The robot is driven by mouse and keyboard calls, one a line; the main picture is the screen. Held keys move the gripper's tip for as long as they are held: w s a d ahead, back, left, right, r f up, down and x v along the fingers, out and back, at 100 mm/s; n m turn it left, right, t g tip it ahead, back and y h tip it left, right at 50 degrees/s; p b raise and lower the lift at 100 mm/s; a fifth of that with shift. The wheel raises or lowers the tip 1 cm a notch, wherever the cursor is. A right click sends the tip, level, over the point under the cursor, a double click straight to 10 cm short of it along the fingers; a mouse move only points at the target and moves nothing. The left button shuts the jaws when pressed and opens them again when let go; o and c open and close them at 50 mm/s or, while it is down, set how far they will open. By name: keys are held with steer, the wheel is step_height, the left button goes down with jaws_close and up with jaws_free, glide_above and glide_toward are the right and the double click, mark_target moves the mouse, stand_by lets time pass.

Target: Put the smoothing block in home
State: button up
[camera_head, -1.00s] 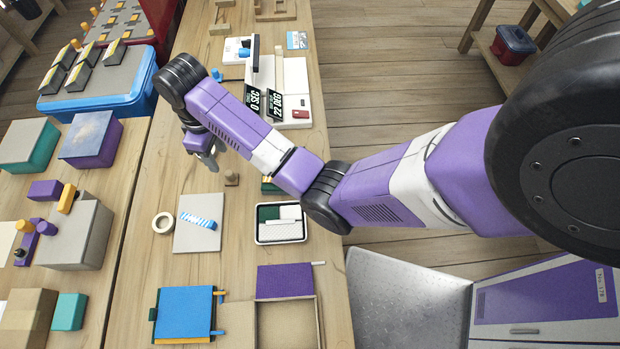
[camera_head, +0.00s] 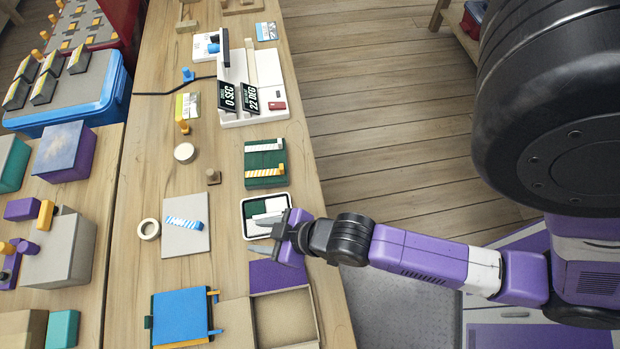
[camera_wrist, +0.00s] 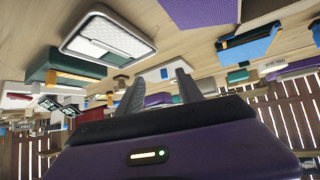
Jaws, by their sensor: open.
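I cannot tell for certain which thing is the smoothing block or which place is its home. A small brown block with a knob (camera_head: 213,177) stands on the bench left of the green case. A white-rimmed tray (camera_head: 244,221) holds a white piece and a dark green piece; the tray also shows in the wrist view (camera_wrist: 68,47). A blue-and-white striped piece (camera_head: 184,222) lies on a grey board (camera_head: 186,243). My gripper (camera_head: 261,235) is open and empty, over the tray's near edge in the head view; its fingers also show in the wrist view (camera_wrist: 160,82).
A green case (camera_head: 265,157) and a white device with displays (camera_head: 250,95) stand farther along the bench. A purple pad (camera_head: 277,273), an open cardboard box (camera_head: 318,325) and a blue notebook (camera_head: 181,315) lie nearer. A tape roll (camera_head: 148,229) lies left of the board.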

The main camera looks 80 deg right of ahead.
steer(key=s+r+t, duration=0.2)
steer(key=s+r, duration=0.3)
steer(key=r, duration=0.4)
steer(key=s+r+t, duration=0.3)
steer(key=s+r, duration=0.3)
steer(key=r, duration=0.4)
steer(key=shift+y, duration=0.3)
steer(key=shift+a, duration=0.1)
step_height(320, 180, down, 6)
steer(key=b, duration=0.6)
steer(key=shift+f, duration=0.1)
